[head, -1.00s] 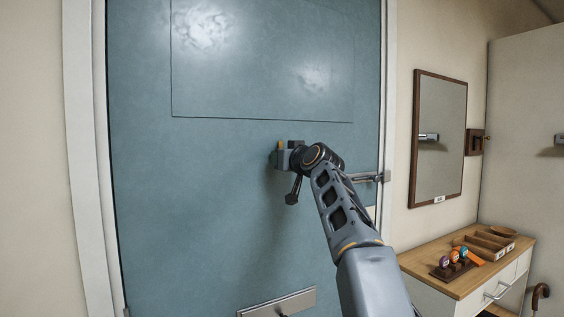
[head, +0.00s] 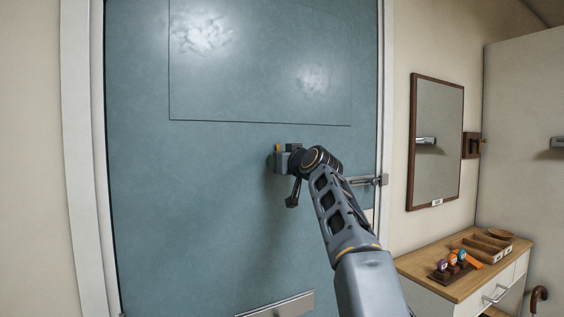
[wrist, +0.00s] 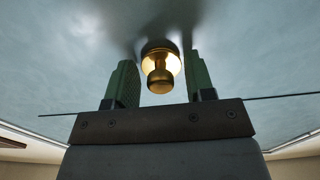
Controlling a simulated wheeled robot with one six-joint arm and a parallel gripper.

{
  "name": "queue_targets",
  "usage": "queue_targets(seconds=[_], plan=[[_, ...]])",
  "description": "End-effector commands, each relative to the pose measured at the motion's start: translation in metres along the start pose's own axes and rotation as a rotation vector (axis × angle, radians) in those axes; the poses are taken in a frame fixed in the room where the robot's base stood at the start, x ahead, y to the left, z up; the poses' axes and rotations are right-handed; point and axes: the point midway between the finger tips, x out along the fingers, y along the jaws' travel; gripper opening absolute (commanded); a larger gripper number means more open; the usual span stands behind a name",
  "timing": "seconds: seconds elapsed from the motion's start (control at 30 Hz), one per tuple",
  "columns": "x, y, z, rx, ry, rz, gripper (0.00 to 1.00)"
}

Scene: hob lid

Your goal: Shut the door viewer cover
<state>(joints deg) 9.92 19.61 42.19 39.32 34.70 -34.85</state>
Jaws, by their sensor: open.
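The brass door viewer (wrist: 160,48) is on the blue-grey door (head: 200,190), with a round rim against the panel. A small rounded brass piece (wrist: 160,82) projects from it towards the wrist camera; whether this is the cover or its knob I cannot tell. My gripper (wrist: 161,78) is open, with one green finger on each side of the brass fitting and a visible gap on both sides. In the head view my gripper (head: 285,154) is close to the door, and a bit of brass shows beside it. The rest of the viewer is hidden there.
A door handle (head: 365,181) sits at the door's right edge, behind my arm. A metal letter plate (head: 280,305) is low on the door. To the right are a framed mirror (head: 436,142) and a wooden-topped cabinet (head: 440,277) with small items.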

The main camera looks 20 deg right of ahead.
Motion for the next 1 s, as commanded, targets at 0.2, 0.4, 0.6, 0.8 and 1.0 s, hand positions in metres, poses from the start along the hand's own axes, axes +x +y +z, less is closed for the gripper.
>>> queue_targets(seconds=[0.2,0.4,0.6,0.8,1.0], plan=[[-0.022,0.001,0.003,0.0,0.003,0.003,0.49],[-0.063,0.0,0.004,-0.001,0.003,0.003,0.49],[-0.101,0.001,0.003,-0.001,0.003,0.003,0.49],[-0.126,0.001,0.002,0.0,0.001,0.002,0.49],[-0.137,0.0,0.001,-0.001,0.0,0.001,0.49]])
